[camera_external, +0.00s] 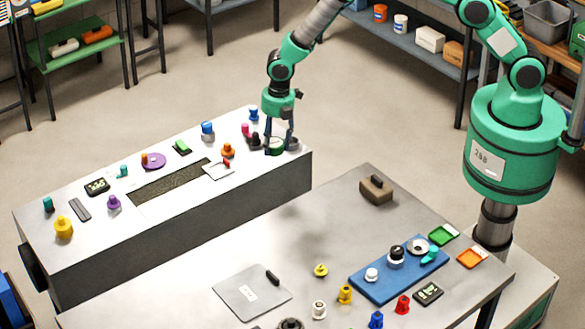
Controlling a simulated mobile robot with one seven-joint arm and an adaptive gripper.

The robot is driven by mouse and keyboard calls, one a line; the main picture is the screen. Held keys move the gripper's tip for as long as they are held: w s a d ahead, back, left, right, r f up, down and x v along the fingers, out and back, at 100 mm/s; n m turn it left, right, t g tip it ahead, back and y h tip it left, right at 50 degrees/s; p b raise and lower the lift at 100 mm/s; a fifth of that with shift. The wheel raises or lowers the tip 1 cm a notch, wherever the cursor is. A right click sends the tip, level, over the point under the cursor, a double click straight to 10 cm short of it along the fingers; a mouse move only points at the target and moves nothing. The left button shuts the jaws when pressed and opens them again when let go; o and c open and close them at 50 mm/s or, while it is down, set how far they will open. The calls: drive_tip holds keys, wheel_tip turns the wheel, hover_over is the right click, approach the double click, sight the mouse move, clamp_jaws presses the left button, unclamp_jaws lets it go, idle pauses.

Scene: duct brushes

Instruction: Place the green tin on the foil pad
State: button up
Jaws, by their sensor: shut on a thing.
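My gripper (280,142) points down over the right end of the far bench. It is shut on a small green round thing (275,147), which looks like the green tin. The tin is at or just above the bench top; the small size hides whether it touches. A flat grey sheet (235,284) with a white label lies on the near table at front left and may be the foil pad. A small dark object lies at its right edge.
The far bench (175,215) has a dark recessed strip and several small coloured pieces, some close left of my gripper. The near table (320,235) carries a brown block (376,190), a blue board (376,285) and several coloured pegs. Its left-middle top is clear.

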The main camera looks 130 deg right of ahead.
drive_tip(key=shift+w+a+n, duration=0.85)
drive_tip(key=shift+n, duration=0.55)
drive_tip(key=p, duration=0.2)
hover_over(222, 174)
drive_tip(key=shift+s+a+f, duration=0.15)
drive_tip(key=shift+s+f, duration=0.05)
drive_tip(key=shift+f, duration=0.55)
drive_tip(key=shift+f, duration=0.1)
drive_tip(key=shift+f+p, duration=0.3)
drive_tip(key=shift+f, duration=1.35)
drive_tip(key=o, duration=1.3)
drive_tip(key=shift+f, duration=0.1)
